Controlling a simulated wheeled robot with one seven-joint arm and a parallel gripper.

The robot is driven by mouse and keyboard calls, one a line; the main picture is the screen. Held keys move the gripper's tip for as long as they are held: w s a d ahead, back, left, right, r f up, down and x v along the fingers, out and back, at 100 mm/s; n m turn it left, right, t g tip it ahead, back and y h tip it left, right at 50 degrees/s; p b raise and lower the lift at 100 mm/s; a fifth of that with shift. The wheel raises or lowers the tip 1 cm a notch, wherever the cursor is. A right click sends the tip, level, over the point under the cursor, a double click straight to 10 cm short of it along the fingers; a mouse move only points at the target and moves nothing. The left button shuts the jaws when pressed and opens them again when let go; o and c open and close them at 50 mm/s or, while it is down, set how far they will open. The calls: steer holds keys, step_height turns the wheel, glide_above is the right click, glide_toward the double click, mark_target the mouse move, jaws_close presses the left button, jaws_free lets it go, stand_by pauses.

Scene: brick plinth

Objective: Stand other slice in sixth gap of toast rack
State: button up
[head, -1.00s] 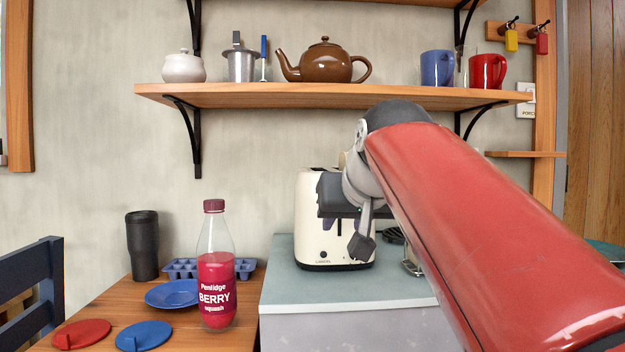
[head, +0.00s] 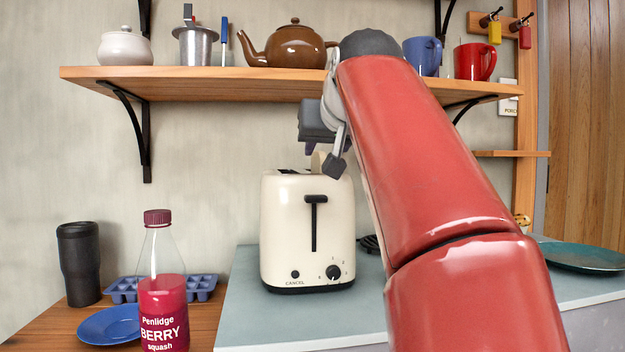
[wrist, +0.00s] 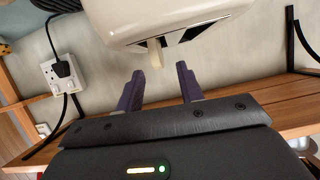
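The cream toaster (head: 290,235) stands on the pale blue-grey worktop. A pale bread slice (wrist: 155,53) sticks out of its slot in the wrist view, where the toaster (wrist: 130,18) appears upside down at the top. A pale edge of the slice (head: 318,160) shows above the toaster in the head view. My gripper (wrist: 158,86) is open, its two purple fingers apart with nothing between them. The slice lies just beyond the fingertips, roughly in line with the opening. In the head view my gripper (head: 313,147) is above the toaster, partly hidden. I cannot make out the toast rack.
A wooden shelf (head: 200,82) with a brown teapot (head: 290,47) and mugs runs above the toaster, close to my arm. A berry squash bottle (head: 163,300), black tumbler (head: 79,262) and blue plate (head: 108,325) stand at left. A teal plate (head: 590,256) lies at right.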

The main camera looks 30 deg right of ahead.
mark_target(323, 154)
steer(key=x, duration=0.8)
steer(key=shift+d+r, duration=0.25)
steer(key=shift+r, duration=0.05)
steer(key=shift+c, duration=0.3)
jaws_close()
